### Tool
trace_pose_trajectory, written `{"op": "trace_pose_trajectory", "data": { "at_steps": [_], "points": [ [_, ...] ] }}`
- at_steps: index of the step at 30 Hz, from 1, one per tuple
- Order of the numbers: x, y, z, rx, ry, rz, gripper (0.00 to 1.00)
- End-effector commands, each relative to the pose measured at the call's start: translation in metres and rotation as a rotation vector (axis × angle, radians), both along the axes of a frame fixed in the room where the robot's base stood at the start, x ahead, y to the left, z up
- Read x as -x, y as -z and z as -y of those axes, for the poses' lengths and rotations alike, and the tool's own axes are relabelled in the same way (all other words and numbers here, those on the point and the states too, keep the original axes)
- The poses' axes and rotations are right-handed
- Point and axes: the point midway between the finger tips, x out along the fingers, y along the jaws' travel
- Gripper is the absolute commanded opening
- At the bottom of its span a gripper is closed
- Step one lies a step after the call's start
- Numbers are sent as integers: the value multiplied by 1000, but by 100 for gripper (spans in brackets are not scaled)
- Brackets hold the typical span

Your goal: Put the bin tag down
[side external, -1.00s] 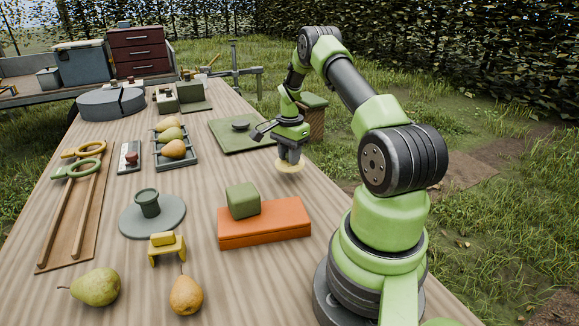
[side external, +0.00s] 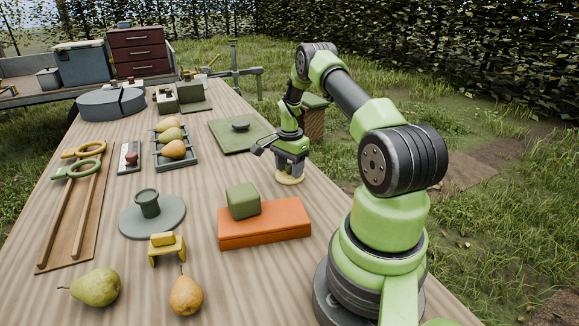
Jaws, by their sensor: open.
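A pale yellow, rounded piece (side external: 290,179), which looks like the bin tag, is at the wooden table top on the right side, behind the orange box. My gripper (side external: 290,171) points straight down right over it, with its fingertips at the piece. The jaws are open, though the gap between the fingers is hard to see at this size. The fingers hide part of the piece's upper side.
An orange box (side external: 264,225) with a green block (side external: 243,201) on it stands in front of my gripper. A green mat (side external: 226,140) lies behind left. A pear tray (side external: 162,160) is further left. Bare table lies left of my gripper.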

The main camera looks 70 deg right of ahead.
Motion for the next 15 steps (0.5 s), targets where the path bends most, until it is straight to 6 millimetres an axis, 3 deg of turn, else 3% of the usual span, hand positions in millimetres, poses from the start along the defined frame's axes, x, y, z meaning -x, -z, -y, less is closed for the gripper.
{"op": "trace_pose_trajectory", "data": {
  "at_steps": [5, 15],
  "points": [
    [0, -13, 1, 3, 0, 2, 52],
    [0, -85, 1, 3, -1, 3, 52]
  ]
}}
